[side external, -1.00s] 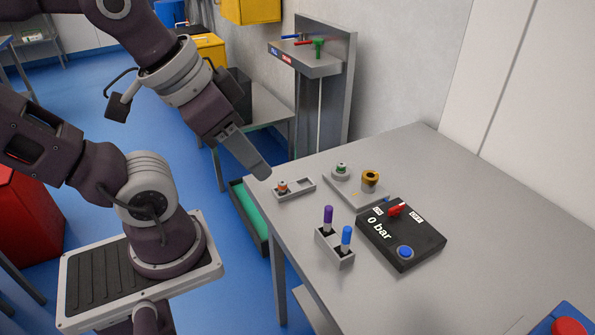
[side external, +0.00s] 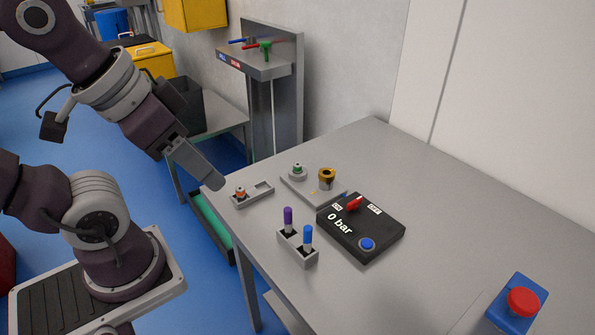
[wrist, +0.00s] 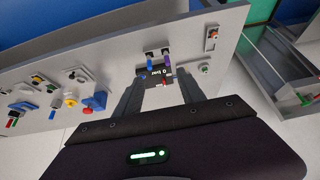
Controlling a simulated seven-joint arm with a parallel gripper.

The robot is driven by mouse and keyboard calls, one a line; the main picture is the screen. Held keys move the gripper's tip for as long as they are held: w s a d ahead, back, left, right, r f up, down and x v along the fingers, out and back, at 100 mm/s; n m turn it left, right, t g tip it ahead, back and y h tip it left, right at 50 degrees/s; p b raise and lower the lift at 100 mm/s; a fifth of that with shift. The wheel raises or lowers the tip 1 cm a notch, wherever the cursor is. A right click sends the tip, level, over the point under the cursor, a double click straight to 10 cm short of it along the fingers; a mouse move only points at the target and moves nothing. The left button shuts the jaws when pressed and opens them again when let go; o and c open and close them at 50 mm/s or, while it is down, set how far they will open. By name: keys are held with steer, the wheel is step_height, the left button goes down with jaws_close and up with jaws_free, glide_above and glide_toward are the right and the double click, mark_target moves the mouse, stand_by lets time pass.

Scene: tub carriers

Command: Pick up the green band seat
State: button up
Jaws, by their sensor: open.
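The green band seat (side external: 297,170) is a small grey round piece with a green ring. It stands on a flat grey plate (side external: 313,189) on the table, beside a brass-coloured cup (side external: 327,178). A small green-ringed piece also shows in the wrist view (wrist: 205,68), right of my fingers. A similar piece with an orange band (side external: 240,192) sits in one end of a small grey tray (side external: 265,186). My gripper (side external: 215,180) is above the table's left edge, left of the green band seat and apart from it. In the wrist view its fingers (wrist: 159,82) are spread, with nothing held between them.
A black box reading "0 bar" (side external: 375,232) with a red lever stands right of the plate. A holder (side external: 298,250) carries a purple and a blue pen-like piece. A blue box with a red button (side external: 517,303) is nearer the front.

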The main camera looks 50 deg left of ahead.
steer(key=n+g, duration=0.6)
steer(key=n, duration=0.8)
glide_above(297, 164)
steer(key=f, duration=1.5)
steer(key=shift+a+f, duration=0.25)
steer(key=shift+f, duration=0.15)
steer(key=shift+n, duration=0.3)
steer(key=f, duration=0.6)
steer(key=shift+d+f, duration=0.25)
steer(key=shift+f, duration=0.6)
steer(key=shift+r, duration=0.1)
jaws_close()
